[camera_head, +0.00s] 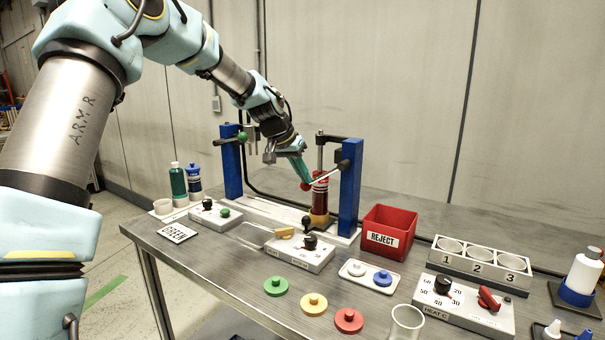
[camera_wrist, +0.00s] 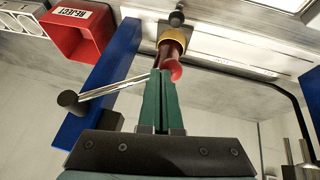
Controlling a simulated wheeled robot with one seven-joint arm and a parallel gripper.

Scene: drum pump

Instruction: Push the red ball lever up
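The red ball (camera_head: 306,186) sits on the end of a metal lever rod (camera_head: 326,175) that slopes down left from a dark pivot on the right blue post (camera_head: 350,188). In the wrist view the red ball (camera_wrist: 176,72) is at the fingertips, and the rod (camera_wrist: 112,88) runs left to its dark end. My gripper (camera_head: 304,180) points down at the ball from above. Its green fingers (camera_wrist: 161,76) lie side by side, shut, with no object seen between them. The fingertips are at or very near the ball; contact cannot be told.
A red bottle with a yellow base (camera_head: 320,205) stands behind the ball, between the blue posts. The left blue post (camera_head: 231,162) carries a green ball lever (camera_head: 242,137). A red REJECT bin (camera_head: 389,229) stands right of the posts. A switch box (camera_head: 300,254) stands in front.

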